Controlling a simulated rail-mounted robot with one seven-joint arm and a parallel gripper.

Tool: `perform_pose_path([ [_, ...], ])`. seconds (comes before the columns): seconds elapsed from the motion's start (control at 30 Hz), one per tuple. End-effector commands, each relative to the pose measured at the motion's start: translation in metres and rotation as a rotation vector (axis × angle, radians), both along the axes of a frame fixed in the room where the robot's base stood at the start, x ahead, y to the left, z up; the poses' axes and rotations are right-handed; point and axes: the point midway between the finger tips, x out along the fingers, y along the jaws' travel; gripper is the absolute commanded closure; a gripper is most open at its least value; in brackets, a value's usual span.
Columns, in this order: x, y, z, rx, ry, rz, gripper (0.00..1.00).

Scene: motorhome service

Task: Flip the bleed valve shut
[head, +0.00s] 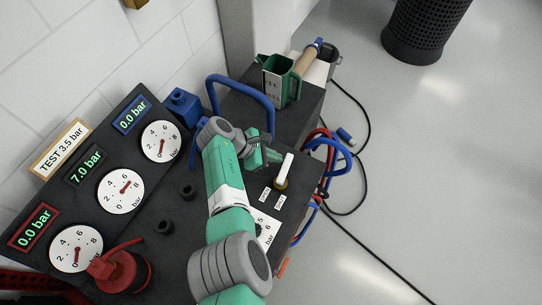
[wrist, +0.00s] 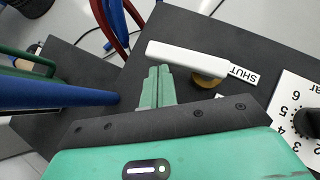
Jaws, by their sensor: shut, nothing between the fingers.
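The bleed valve has a white lever (head: 286,168) on a round brass base on the dark bench top. In the wrist view the lever (wrist: 185,56) reaches from above its brass base (wrist: 207,81) out to the left, its right end close to the SHUT label (wrist: 243,73). A second small label (head: 265,193) lies beside the SHUT label (head: 280,201). My gripper (head: 268,157) is shut and empty, left of the lever in the head view. In the wrist view its closed fingertips (wrist: 158,72) are just below the lever's free end; I cannot tell whether they touch it.
A blue tube handle (head: 243,80) arches behind my gripper, with a green jug (head: 280,80) beyond. Red and blue hoses (head: 330,155) hang off the bench's right edge. Gauges (head: 121,191) and displays fill the left panel. A dial plate (wrist: 300,115) lies right of the valve.

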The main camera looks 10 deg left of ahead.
Motion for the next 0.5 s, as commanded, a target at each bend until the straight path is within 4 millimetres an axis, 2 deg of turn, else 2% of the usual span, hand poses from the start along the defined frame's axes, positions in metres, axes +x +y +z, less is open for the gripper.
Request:
perform_pose_path([
  [0.5, 0.0038, -0.0095, 0.0003, 0.000, 0.000, 0.001, 1.00],
])
